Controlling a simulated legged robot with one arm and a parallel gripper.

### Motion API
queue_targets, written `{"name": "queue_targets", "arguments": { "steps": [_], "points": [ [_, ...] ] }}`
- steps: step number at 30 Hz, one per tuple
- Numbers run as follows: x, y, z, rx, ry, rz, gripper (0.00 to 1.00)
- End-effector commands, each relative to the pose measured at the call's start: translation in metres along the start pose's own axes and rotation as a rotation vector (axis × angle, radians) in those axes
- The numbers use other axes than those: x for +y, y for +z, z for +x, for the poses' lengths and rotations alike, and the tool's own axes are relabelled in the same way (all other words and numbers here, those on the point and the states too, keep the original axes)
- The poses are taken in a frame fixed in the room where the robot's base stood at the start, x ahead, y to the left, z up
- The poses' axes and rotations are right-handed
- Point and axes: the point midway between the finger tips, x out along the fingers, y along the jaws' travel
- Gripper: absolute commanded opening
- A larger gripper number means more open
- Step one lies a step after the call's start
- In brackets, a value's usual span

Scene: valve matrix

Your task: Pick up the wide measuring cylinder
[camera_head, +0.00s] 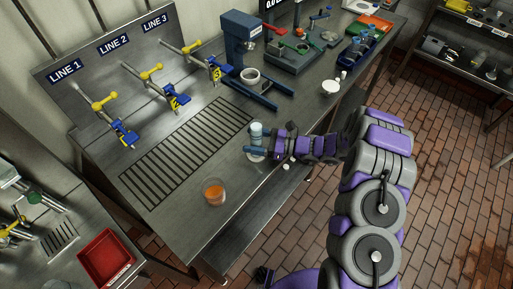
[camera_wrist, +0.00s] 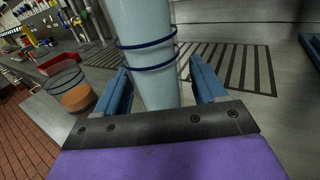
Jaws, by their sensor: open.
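The wide measuring cylinder (camera_head: 256,130), pale blue, stands upright on the metal bench near its front edge. In the wrist view the cylinder (camera_wrist: 150,50) is tall, with dark blue rings around it, and its top is out of frame. My gripper (camera_head: 257,150) reaches in from the right, low over the bench. In the wrist view my gripper (camera_wrist: 162,85) is open, with one blue finger on each side of the cylinder.
A glass beaker with orange liquid (camera_head: 214,192) stands nearby, left of the fingers in the wrist view (camera_wrist: 76,98). A slotted drain (camera_head: 188,138) lies behind. Valves (camera_head: 152,75) line the back panel. A blue stand (camera_head: 243,45) and white dish (camera_head: 331,87) are farther right.

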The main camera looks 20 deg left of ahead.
Motion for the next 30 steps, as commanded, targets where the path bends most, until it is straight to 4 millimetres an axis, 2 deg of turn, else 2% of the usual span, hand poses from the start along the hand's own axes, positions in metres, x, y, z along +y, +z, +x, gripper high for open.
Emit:
{"name": "queue_targets", "arguments": {
  "steps": [3, 10, 30],
  "points": [
    [0.0002, -0.0002, 0.0084, 0.000, 0.001, 0.000, 0.70],
    [0.0001, 0.0004, 0.0082, 0.000, 0.000, 0.000, 0.70],
    [0.0001, -0.0003, 0.0088, 0.001, 0.000, 0.001, 0.06]
  ]
}}
